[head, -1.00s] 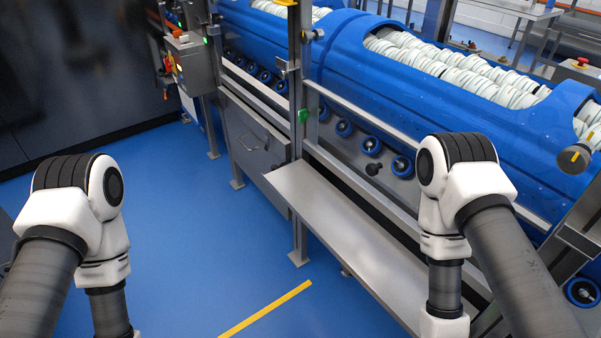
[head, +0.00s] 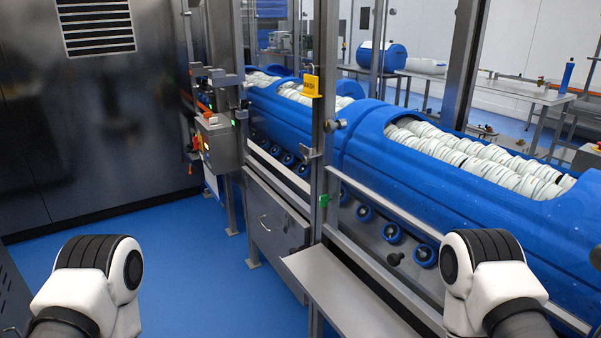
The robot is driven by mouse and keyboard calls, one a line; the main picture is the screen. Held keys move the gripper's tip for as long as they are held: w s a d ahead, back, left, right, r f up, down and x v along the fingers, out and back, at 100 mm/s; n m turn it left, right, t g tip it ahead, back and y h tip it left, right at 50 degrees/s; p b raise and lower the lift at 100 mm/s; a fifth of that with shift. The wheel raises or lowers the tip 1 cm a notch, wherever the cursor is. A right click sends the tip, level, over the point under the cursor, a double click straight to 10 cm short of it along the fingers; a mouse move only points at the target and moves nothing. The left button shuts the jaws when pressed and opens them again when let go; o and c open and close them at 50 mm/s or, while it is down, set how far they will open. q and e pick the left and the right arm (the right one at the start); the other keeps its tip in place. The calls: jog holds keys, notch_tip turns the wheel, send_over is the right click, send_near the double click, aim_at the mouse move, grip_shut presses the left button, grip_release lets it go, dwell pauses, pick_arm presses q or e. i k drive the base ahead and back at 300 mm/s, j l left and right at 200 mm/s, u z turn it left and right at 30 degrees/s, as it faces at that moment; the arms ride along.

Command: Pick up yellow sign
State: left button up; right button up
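A small yellow sign (head: 312,82) hangs on the upright steel post near the middle of the head view, above the blue tub line. It has dark lettering and a hook or loop at its top. My two arms show only at the bottom left and bottom right of the head view. Both grippers are below the frame, so their state is hidden. Neither arm is near the sign in the picture.
Blue tub carriers (head: 400,160) filled with stacked white items run along the right. A steel shelf (head: 350,300) juts out in front of them. A grey control box (head: 217,143) stands left of the post. The blue floor (head: 190,240) at left is clear.

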aim_at(311, 81)
jog(key=i+j, duration=0.15)
jog(key=j, duration=0.15)
jog(key=i+j, duration=0.15)
jog(key=j, duration=0.2)
jog(key=i+j+z, duration=0.25)
jog(key=j+z, duration=0.25)
jog(key=j, duration=0.25)
jog(key=i+j+z, duration=0.1)
jog(key=j+z, duration=0.35)
jog(key=j, duration=0.3)
jog(key=j+z, duration=0.5)
jog(key=j, duration=0.3)
jog(key=z, duration=0.5)
